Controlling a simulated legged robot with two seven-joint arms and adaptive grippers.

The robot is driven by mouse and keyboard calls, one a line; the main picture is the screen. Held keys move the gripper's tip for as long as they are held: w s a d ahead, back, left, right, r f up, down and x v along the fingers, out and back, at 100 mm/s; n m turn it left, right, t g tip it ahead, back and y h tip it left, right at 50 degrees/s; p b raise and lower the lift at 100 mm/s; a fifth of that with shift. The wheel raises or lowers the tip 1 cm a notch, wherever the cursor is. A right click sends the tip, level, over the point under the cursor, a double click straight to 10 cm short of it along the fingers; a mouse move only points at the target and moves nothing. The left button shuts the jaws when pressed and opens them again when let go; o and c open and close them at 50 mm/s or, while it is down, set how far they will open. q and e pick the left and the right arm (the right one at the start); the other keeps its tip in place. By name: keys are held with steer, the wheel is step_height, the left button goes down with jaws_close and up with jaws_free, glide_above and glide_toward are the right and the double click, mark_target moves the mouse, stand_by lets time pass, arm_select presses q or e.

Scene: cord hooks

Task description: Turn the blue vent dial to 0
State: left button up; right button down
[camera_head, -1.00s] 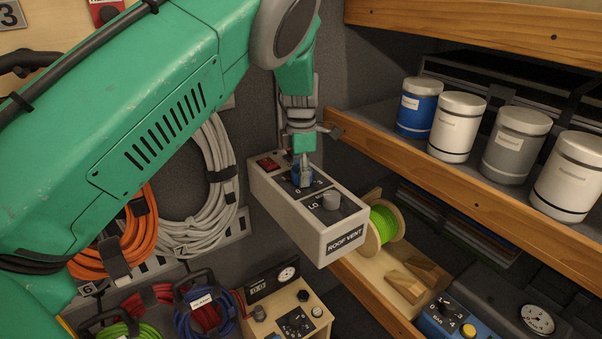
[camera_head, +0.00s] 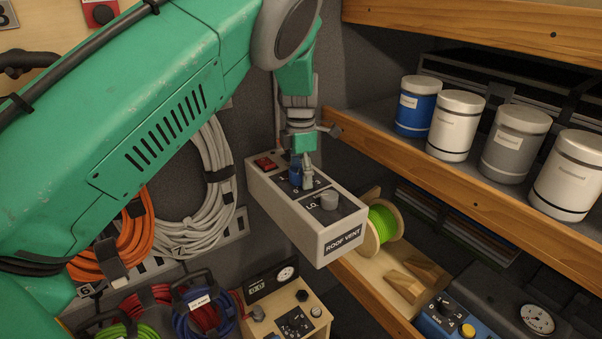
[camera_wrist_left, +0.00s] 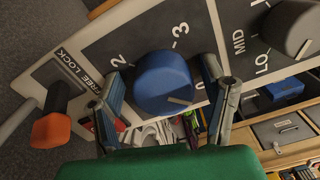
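The blue vent dial (camera_wrist_left: 163,82) sits on the panel of the grey roof vent box (camera_head: 330,237). In the wrist view its white mark points to the lower right. The figures 2 and 3 show beside it; a figure at its right is partly hidden by a finger. My left gripper (camera_wrist_left: 165,112) is open, with one finger on each side of the dial and a gap to both. In the head view the left gripper (camera_head: 307,177) is over the box, and the blue dial (camera_head: 295,175) shows just left of its fingertips. My right gripper is not in view.
A grey MID/LO knob (camera_wrist_left: 291,27) is close to the right finger. An orange-tipped lever (camera_wrist_left: 53,128) is at the left in the wrist view. A wooden shelf with jars (camera_head: 460,125) is right of the box; coiled cords (camera_head: 195,190) hang left.

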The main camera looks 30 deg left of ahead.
arm_select(q)
steer(key=shift+s+r, duration=0.1)
steer(key=shift+r, duration=0.45)
step_height(320, 180, up, 11)
steer(key=shift+w, duration=0.2)
steer(key=shift+f, duration=0.1)
